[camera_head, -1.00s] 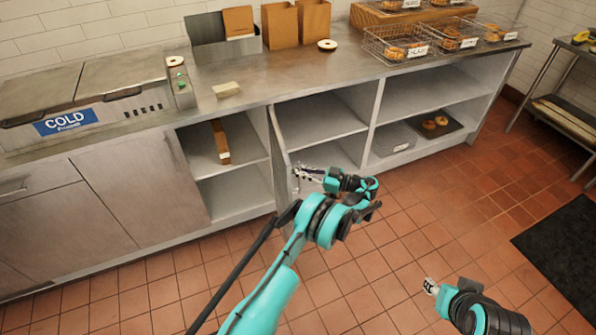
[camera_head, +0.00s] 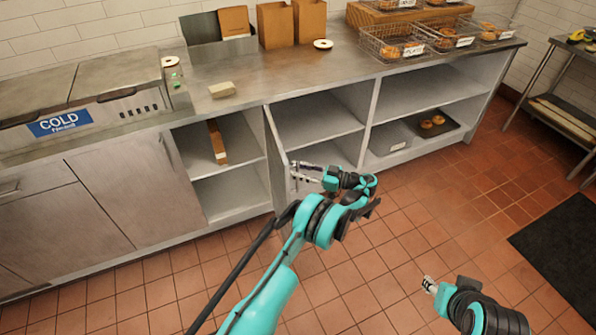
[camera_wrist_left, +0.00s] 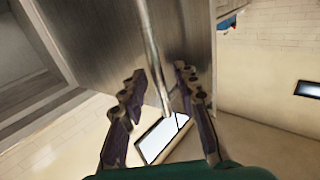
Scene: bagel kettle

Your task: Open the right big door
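The right big door (camera_head: 277,165) stands swung out from the cabinet and shows nearly edge-on in the head view. In the left wrist view its grey metal face (camera_wrist_left: 105,35) carries a long bar handle (camera_wrist_left: 153,55). My left gripper (camera_head: 304,174) is at the door's outer side. In the left wrist view its two fingers (camera_wrist_left: 157,76) are apart, one on each side of the handle; no clear contact shows. My right gripper (camera_head: 430,285) is low at the right, away from the cabinet, and its finger opening is too small to judge.
A closed grey door (camera_head: 140,185) is left of the open compartment (camera_head: 230,190). Open shelves (camera_head: 420,95) run to the right. The counter (camera_head: 290,80) carries paper bags (camera_head: 276,25) and wire baskets (camera_head: 392,45). Tiled floor (camera_head: 400,230) in front is clear; a black mat (camera_head: 565,245) lies right.

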